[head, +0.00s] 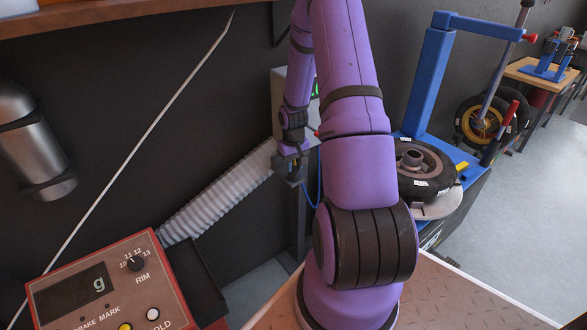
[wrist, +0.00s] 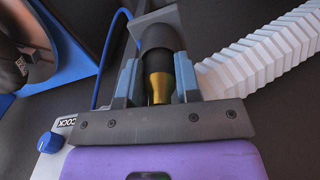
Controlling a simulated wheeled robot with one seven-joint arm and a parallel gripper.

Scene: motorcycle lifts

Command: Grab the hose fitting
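The hose fitting (wrist: 158,85) shows in the wrist view as a gold-coloured narrow part below a dark round body. My gripper (wrist: 157,80) has one blue-grey finger on each side of it. Dark gaps show beside the gold part, and I cannot tell whether the fingers touch the dark body behind it. In the head view my gripper (head: 290,169) points down at the upper end of the white ribbed hose, beside a grey post. The fitting is too small and covered there to make out.
The white ribbed hose (head: 218,196) also shows in the wrist view (wrist: 262,50). A thin blue hose (wrist: 105,58) runs left of the fingers. A red control box (head: 110,285) stands front left. A tyre (head: 425,175) lies on the blue machine at right. Open floor lies further right.

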